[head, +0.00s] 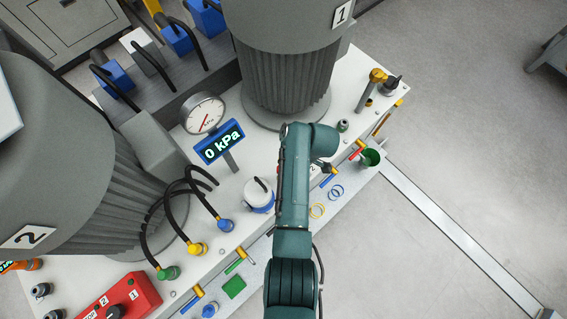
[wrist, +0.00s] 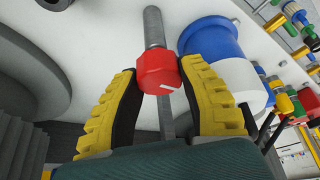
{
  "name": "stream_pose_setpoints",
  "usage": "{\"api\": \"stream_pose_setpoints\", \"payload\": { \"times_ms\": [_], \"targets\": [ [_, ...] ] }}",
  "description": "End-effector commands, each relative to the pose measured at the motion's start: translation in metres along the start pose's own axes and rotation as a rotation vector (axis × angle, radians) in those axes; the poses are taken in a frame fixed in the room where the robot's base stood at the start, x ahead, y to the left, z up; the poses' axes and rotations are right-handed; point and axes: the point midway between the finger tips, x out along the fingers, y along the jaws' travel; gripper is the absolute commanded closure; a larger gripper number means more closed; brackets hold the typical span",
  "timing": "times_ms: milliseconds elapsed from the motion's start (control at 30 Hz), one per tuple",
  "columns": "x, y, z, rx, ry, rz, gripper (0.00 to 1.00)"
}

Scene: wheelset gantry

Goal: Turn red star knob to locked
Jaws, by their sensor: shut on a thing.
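The red knob (wrist: 157,74) is in the middle of the wrist view, on a grey metal rod (wrist: 154,28). A short white mark shows on its near face. The two yellow ribbed fingers of my gripper (wrist: 158,92) stand on either side of it, their tips against its left and right sides. My gripper is shut on the knob. In the head view my arm reaches over the white bench top (head: 335,195), and I cannot make out the knob there. No lock labels are readable near it.
A blue and white cylinder (wrist: 208,40) stands close to the right finger in the wrist view. In the head view, grey motor 1 (head: 285,75) rises behind my arm. The gauge (head: 204,114), the 0 kPa display (head: 220,146) and black hoses (head: 178,205) are to the left.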

Motion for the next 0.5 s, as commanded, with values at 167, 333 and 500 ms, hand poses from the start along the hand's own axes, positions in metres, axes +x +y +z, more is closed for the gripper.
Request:
{"api": "stream_pose_setpoints", "payload": {
  "times_ms": [167, 333, 500],
  "targets": [
    [0.0039, -0.0024, 0.0011, 0.003, 0.000, -0.006, 0.55],
    [0.0025, -0.0015, 0.0006, 0.002, 0.000, -0.003, 0.30],
    [0.0013, -0.0008, 0.0003, 0.002, 0.000, -0.002, 0.30]
  ]
}}
